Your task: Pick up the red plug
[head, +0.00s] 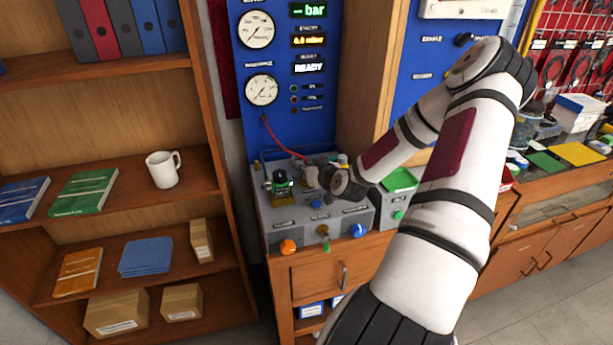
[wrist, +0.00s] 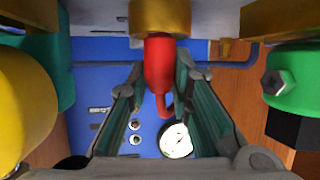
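The red plug (wrist: 158,65) shows in the wrist view. Its upper end meets a brass fitting (wrist: 160,16), and a thin, bent red tail hangs from its lower end. My gripper (wrist: 161,82) has one finger on each side of the plug. The fingers look spread, with narrow gaps beside the plug; firm contact does not show. In the head view, my gripper (head: 314,178) is low over the grey testbench (head: 283,222). The plug itself is hidden or too small to tell there. A red hose (head: 274,134) runs from the lower gauge down toward the gripper.
In the wrist view, a yellow rounded part (wrist: 22,105) is close at left and a green knob (wrist: 295,85) at right. The blue gauge panel (head: 290,105) rises behind the bench. A wooden shelf (head: 120,65) stands left; a cluttered workbench (head: 560,180) stands right.

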